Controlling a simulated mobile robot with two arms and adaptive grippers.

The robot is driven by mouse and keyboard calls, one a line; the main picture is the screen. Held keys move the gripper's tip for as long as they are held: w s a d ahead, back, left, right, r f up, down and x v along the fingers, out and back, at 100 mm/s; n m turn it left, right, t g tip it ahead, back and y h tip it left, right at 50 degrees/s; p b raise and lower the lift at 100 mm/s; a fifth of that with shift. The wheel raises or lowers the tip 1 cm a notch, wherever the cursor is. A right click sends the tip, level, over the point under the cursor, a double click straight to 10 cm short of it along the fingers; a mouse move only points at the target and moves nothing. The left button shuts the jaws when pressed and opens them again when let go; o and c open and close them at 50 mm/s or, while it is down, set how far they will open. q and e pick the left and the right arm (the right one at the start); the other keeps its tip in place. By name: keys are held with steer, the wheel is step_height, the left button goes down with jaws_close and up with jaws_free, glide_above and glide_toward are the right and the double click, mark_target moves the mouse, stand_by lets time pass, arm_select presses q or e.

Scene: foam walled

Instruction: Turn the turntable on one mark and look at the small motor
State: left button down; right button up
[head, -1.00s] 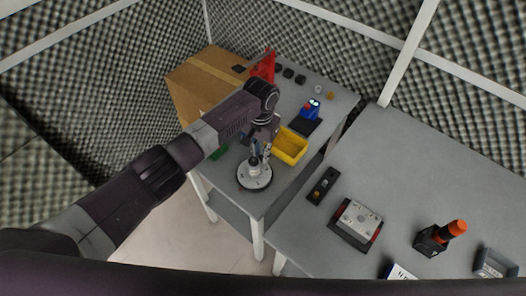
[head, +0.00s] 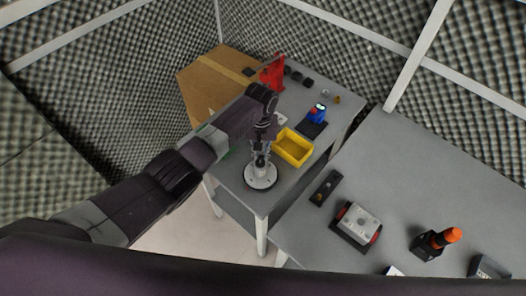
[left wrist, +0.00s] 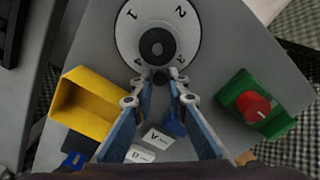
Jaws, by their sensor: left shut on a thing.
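The turntable (head: 260,181) is a round white disc with a dark edge, near the front corner of the left grey table. In the left wrist view the turntable (left wrist: 184,47) shows printed numbers, with 1 and 2 clear at its far side. A dark round piece (left wrist: 157,45) stands at its middle; I cannot tell whether this is the small motor. My left gripper (left wrist: 159,84) is over the disc's near edge, its blue-sided fingers closed on a small dark peg (left wrist: 160,77). It also shows in the head view (head: 261,161). My right gripper is out of view.
A yellow bin (head: 293,148) stands close beside the turntable. A green block with a red knob (left wrist: 254,106) is on its other side. A cardboard box (head: 205,83), a red object (head: 272,75) and a blue item (head: 318,113) stand farther back. The right table (head: 420,160) has free room.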

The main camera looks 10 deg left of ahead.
arm_select(q)
steer(key=shift+w+a+r+n+p, duration=0.2)
steer(key=shift+n+p, duration=0.1)
steer(key=shift+n, duration=0.2)
stand_by(0.4)
steer(key=c, duration=2.2)
jaws_free()
steer(key=shift+c, duration=0.2)
steer(key=o, duration=0.3)
steer(key=shift+s+f, duration=0.1)
steer(key=shift+s, duration=0.05)
steer(key=shift+o, duration=0.2)
step_height(320, 180, up, 12)
